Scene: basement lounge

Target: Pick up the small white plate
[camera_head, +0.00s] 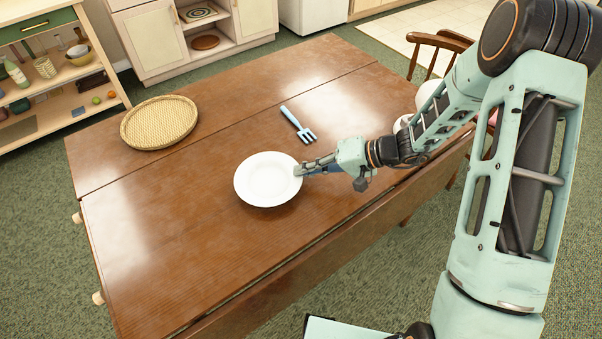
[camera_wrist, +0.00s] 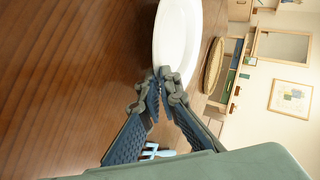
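The small white plate (camera_head: 268,180) is round, with a raised rim, near the middle of the brown wooden table (camera_head: 190,230). My gripper (camera_head: 299,170) reaches in from the right to the plate's right rim. In the wrist view my gripper (camera_wrist: 160,80) has its fingertips drawn close together, one on each side of the rim of the plate (camera_wrist: 180,35). It looks shut on the rim. I cannot tell whether the plate is clear of the tabletop. The rim between the fingers is partly hidden.
A light blue fork (camera_head: 298,125) lies behind my gripper; it also shows in the wrist view (camera_wrist: 157,151). A wooden chair (camera_head: 437,43) stands at the back right. The table's front left is clear.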

